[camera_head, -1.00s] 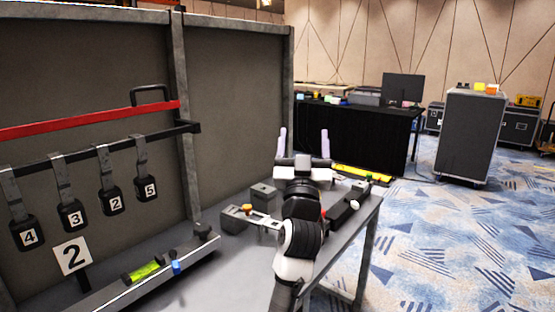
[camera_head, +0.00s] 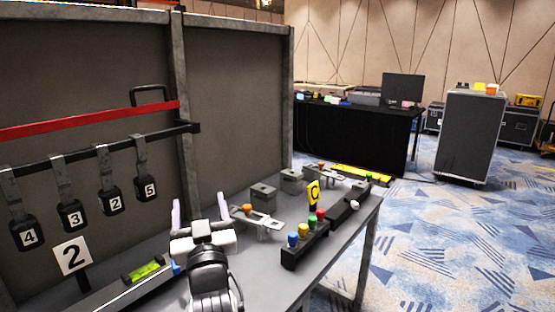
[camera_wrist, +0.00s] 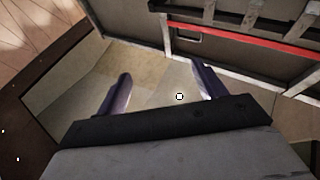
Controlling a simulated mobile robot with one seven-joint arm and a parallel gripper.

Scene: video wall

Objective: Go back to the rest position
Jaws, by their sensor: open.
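My gripper (camera_head: 199,213) is in the head view at lower middle, above the grey workbench (camera_head: 262,276). Its two pale purple fingers stand apart with nothing between them. In the wrist view my gripper (camera_wrist: 158,92) is also open and empty, its fingers spread before a plain pale surface. My arm hides part of the bench and the right end of the rail holding the yellow-green level (camera_head: 146,271).
Numbered black tags (camera_head: 111,201) hang from a bar on the grey panel at left. A block with coloured buttons (camera_head: 305,240) and grey metal fixtures (camera_head: 258,220) stand on the bench at right. A black-draped table (camera_head: 352,135) and a wheeled case (camera_head: 468,137) stand behind.

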